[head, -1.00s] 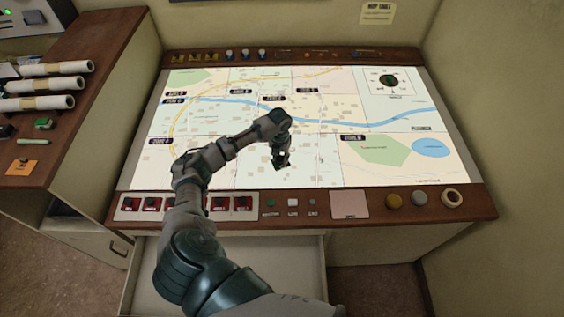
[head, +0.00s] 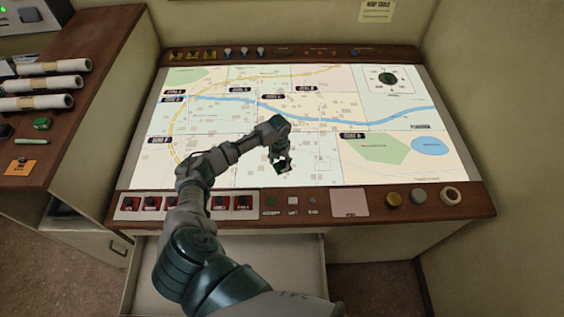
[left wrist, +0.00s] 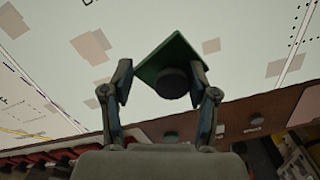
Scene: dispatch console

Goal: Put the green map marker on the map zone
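The green map marker (left wrist: 170,65) is a square green plate with a dark round knob. In the left wrist view it sits between my left gripper's (left wrist: 160,76) fingertips, with a gap beside the knob. In the head view the marker (head: 283,168) looks like a small dark diamond under my left gripper (head: 281,160), over the lower middle panel of the lit map (head: 315,165). It appears to lie on the map, but contact is hard to tell. The left fingers are spread on either side of it. My right gripper is not in view.
The console's front edge has red switches (head: 151,203), small buttons (head: 293,201), a pink note (head: 349,203), round knobs (head: 393,199) and a tape ring (head: 450,196). An open drawer (head: 290,270) lies below. Paper rolls (head: 45,84) lie on the left desk. The map's right side is clear.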

